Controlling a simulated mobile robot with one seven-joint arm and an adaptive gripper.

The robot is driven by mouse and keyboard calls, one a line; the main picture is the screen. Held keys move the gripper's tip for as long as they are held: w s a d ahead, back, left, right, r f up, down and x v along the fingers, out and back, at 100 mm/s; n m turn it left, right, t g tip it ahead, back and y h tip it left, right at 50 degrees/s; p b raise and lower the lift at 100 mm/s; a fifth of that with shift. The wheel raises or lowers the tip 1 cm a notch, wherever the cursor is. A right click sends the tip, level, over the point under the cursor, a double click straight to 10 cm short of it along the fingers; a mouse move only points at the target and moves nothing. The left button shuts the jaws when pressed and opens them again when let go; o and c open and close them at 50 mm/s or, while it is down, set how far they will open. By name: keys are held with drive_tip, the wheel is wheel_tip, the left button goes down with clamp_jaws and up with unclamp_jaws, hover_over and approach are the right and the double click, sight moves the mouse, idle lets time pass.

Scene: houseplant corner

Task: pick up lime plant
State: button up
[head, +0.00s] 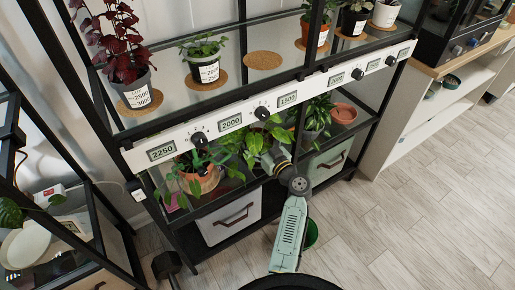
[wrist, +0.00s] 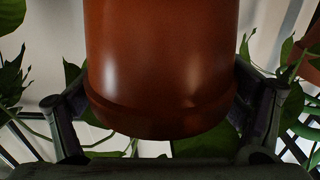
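A plant with bright lime-green leaves (head: 254,140) stands in the middle of the lower shelf in the head view, and its pot is mostly hidden there. My gripper (head: 268,158) reaches in among its leaves from the front right. In the wrist view, a glossy red-brown pot (wrist: 165,60) fills the middle, with its rim low in the picture. My gripper (wrist: 162,75) has one finger on each side, close against the pot. I cannot tell whether both fingers press on it. Green leaves show below the rim.
A terracotta-potted plant (head: 203,182) stands left on the lower shelf; another leafy plant (head: 315,115) and an empty terracotta pot (head: 343,113) are right. A white strip with knobs and number displays (head: 231,123) runs above. Drawers (head: 229,222) sit below. Floor at right (head: 430,210) is clear.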

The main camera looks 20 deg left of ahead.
drive_tip(key=c, duration=0.8)
drive_tip(key=shift+c, duration=0.2)
drive_tip(key=shift+r, duration=0.15)
